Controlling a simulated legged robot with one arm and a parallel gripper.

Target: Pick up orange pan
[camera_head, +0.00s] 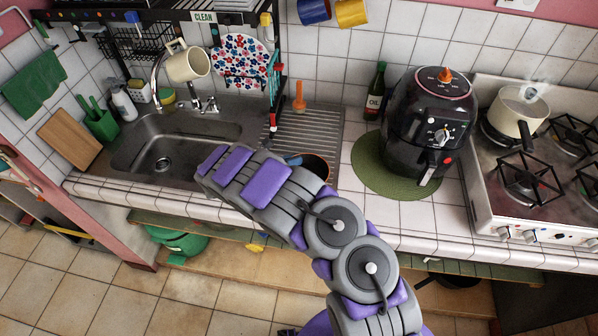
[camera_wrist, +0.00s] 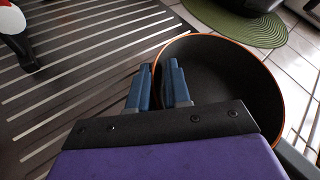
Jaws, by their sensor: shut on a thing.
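The orange pan shows in the wrist view as a dark round interior with a thin orange rim (camera_wrist: 235,85). In the head view only part of the pan (camera_head: 316,165) shows behind my arm, at the right front of the drainboard. My gripper (camera_wrist: 160,85) is at the pan's left side in the wrist view, its blue-grey fingers close together and shut on the pan. One finger overlaps the pan's wall.
The ribbed metal drainboard (camera_wrist: 75,60) lies left of the pan. A green round mat (camera_head: 372,178) with a black air fryer (camera_head: 425,120) stands to the right. The sink (camera_head: 170,150) is at left, the stove (camera_head: 500,205) at far right. A dish rack hangs above the sink.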

